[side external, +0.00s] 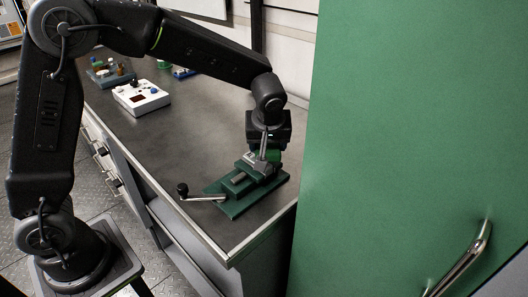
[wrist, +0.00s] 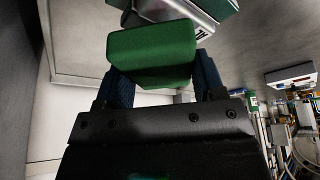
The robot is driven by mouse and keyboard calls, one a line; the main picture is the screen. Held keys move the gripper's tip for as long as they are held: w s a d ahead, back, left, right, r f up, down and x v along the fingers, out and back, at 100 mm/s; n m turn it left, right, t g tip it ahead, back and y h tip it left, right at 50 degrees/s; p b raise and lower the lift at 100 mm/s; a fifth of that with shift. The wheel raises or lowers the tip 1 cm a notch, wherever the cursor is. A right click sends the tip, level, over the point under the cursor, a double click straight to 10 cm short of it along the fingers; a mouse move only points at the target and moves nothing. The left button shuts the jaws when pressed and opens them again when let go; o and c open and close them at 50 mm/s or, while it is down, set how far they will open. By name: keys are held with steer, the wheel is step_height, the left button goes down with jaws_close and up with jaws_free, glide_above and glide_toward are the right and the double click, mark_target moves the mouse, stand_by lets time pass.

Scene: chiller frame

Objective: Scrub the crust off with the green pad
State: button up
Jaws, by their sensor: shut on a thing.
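The green pad (wrist: 152,55) is a thick block held between the blue fingers of my gripper (wrist: 160,78) in the wrist view. In the side view a small part of the pad (side external: 274,155) shows below my gripper (side external: 266,150), close over the vise. The green vise (side external: 236,207) stands on the worktop with grey metal jaws and a crank handle at its left. A grey metal piece (wrist: 178,9) shows just beyond the pad in the wrist view. I cannot make out the crust, and I cannot tell whether the pad touches the metal.
The dark worktop (side external: 175,130) is clear between the vise and a white box (side external: 141,97) with knobs. A tray of small items (side external: 108,74) stands farther back. A tall green panel (side external: 400,130) with a metal handle rises close on the right. The counter edge runs along the front.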

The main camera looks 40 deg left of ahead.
steer(key=shift+r, duration=2.8)
